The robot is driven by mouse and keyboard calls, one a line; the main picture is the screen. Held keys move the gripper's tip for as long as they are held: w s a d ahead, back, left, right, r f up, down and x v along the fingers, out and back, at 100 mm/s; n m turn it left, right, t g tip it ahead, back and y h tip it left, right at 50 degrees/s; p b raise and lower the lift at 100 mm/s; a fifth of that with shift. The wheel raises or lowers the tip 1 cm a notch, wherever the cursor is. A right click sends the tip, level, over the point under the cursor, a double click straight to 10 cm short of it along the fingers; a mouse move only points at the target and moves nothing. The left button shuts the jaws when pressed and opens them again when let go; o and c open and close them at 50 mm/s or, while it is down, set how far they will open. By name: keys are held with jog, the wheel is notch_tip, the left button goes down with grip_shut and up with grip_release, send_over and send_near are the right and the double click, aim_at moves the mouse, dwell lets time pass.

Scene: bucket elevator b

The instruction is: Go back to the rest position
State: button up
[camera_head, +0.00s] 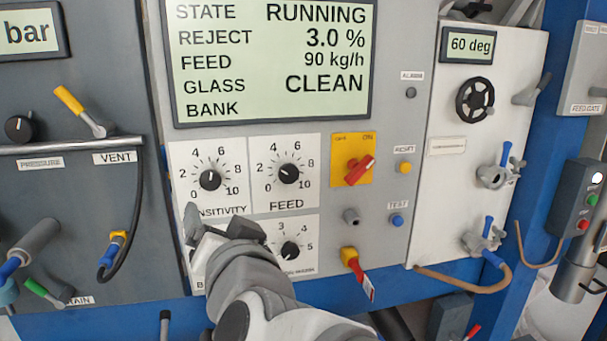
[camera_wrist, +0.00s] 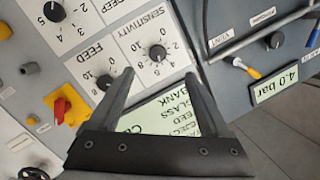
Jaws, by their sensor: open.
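My gripper (camera_head: 222,226) is in front of the lower left of the central control panel, over the dial area. In the wrist view its two fingers (camera_wrist: 160,88) are spread apart with nothing between them. Behind them are the sensitivity dial (camera_wrist: 157,53), the feed dial (camera_wrist: 104,82) and part of the display. In the head view the sensitivity dial (camera_head: 210,180) and the feed dial (camera_head: 289,174) show above my gripper. My gripper and arm hide part of the "SENSITIVITY" label and most of the lower left dial plate. I cannot tell whether a fingertip touches the panel.
The display (camera_head: 273,58) reads RUNNING, reject 3.0 %, feed 90 kg/h, glass CLEAN. A red switch (camera_head: 358,170) and a red-tagged key (camera_head: 362,273) stick out right of the dials. A rail (camera_head: 75,145), yellow-handled valve (camera_head: 80,110) and looped hose are at left. Valves and a handwheel (camera_head: 475,100) are at right.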

jog(key=s+d+f+g+h+p, duration=0.1)
jog(key=s+d+f+g+h, duration=0.1)
jog(key=d, duration=0.6)
jog(key=s+d+f+n+g+h+p, duration=0.1)
jog(key=s+d+f+g, duration=0.3)
jog(key=d, duration=0.5)
jog(key=s+d+f+g+h+p, duration=0.1)
jog(key=s+d+f+g+h, duration=0.2)
jog(key=d, duration=0.5)
jog(key=shift+s+d+n+h+p, duration=0.3)
jog(key=shift+s+d+h+p, duration=0.15)
jog(key=shift+s, duration=0.6)
jog(key=shift+a+f, duration=0.1)
dwell(4.3)
